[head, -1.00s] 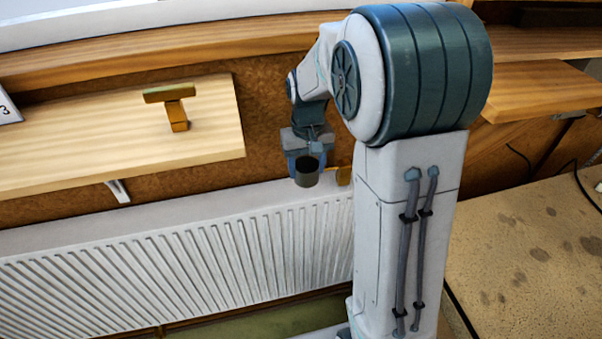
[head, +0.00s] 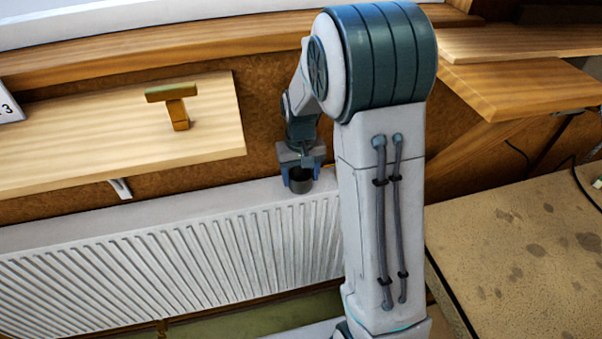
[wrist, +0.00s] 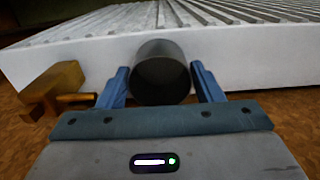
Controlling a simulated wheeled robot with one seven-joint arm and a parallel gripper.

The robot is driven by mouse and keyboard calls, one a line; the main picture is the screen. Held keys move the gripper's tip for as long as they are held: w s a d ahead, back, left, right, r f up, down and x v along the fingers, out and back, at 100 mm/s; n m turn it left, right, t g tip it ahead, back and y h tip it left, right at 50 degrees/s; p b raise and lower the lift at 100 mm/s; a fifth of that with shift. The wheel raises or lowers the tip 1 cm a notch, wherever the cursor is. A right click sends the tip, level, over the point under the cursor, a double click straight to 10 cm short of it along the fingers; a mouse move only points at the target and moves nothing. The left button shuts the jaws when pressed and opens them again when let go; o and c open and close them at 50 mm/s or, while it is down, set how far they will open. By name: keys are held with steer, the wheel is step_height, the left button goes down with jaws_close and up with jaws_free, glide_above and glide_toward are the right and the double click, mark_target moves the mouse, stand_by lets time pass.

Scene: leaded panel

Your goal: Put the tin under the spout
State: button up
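A dark grey, open-topped tin (head: 301,185) is held in my gripper (head: 299,172), in front of the radiator's top right part. In the wrist view the tin (wrist: 161,75) sits between my two blue fingers (wrist: 160,85), its open mouth towards the camera. A brass block with a short side piece, seemingly the spout (wrist: 55,90), shows left of the tin in the wrist view, beside the radiator end. The tin is apart from it, not visibly under it. In the head view my arm hides most of that area.
The white ribbed radiator (head: 150,262) runs along the wall. A wooden shelf (head: 90,150) above it carries a brass T-shaped piece (head: 173,103). A speckled worktop (head: 520,250) and wooden ledges (head: 530,88) lie to the right of my arm.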

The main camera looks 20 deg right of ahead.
steer(key=shift+r, duration=0.15)
step_height(320, 180, up, 11)
steer(key=s+r+t, duration=0.2)
steer(key=s+t, duration=0.1)
steer(key=s, duration=1.8)
steer(key=shift+s+b, duration=0.15)
steer(key=shift+b, duration=0.3)
